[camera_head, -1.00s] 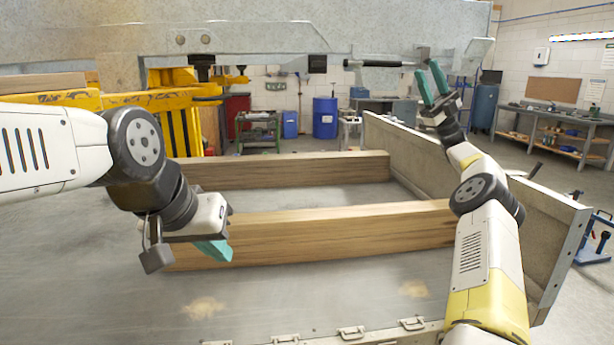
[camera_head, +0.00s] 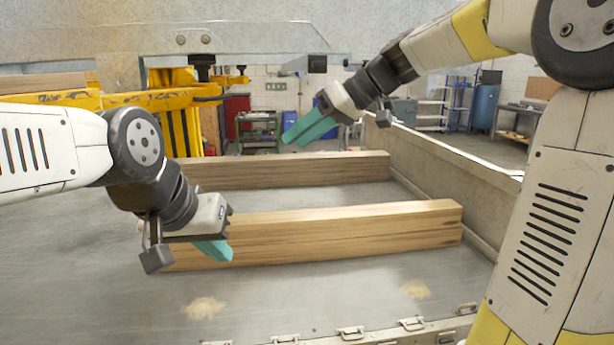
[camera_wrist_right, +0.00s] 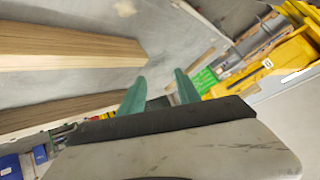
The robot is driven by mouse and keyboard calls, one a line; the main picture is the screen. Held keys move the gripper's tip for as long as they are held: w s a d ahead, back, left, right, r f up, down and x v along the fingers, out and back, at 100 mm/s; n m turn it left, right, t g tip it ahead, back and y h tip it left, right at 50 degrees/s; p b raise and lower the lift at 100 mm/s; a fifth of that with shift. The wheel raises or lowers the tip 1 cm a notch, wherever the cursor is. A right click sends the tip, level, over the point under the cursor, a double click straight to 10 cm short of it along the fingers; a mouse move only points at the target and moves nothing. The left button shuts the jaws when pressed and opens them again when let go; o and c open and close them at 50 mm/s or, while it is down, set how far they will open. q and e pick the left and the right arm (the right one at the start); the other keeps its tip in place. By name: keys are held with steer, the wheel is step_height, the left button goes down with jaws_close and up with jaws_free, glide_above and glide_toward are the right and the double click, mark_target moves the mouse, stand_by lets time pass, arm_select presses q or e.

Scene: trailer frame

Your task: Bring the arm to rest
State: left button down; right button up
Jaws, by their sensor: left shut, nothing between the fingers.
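My left gripper (camera_head: 214,250) hangs over the grey trailer bed (camera_head: 300,292), beside the near wooden beam (camera_head: 340,232). Its teal fingers are shut with nothing between them. My right gripper (camera_head: 293,138) is raised above the far wooden beam (camera_head: 290,170) and points left and down in the head view. In the right wrist view its two teal fingers (camera_wrist_right: 160,92) stand apart with bare bed between and beyond them, so it is open and empty. My right arm's links fill the right side of the head view.
The bed's right side wall (camera_head: 450,165) runs behind my right arm. A grey metal panel (camera_head: 250,38) hangs across the top. A yellow lift frame (camera_head: 150,97) stands at the back left. The front bed is clear, with latches (camera_head: 350,332) along its edge.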

steer(key=s+d+f+m+t+h, duration=0.1)
steer(key=s+d+f+m+h, duration=0.3)
steer(key=s+d+f, duration=0.3)
steer(key=s+d+f+m+t+h, duration=0.2)
steer(key=s+d+f+m, duration=0.3)
steer(key=s, duration=0.6)
steer(key=d+f+h, duration=0.1)
steer(key=d+f, duration=0.1)
steer(key=d, duration=0.1)
steer(key=shift+s+d+f+t+h, duration=0.15)
steer(key=shift+s+f+t+h, duration=0.15)
steer(key=shift+s+h, duration=0.1)
stand_by(0.3)
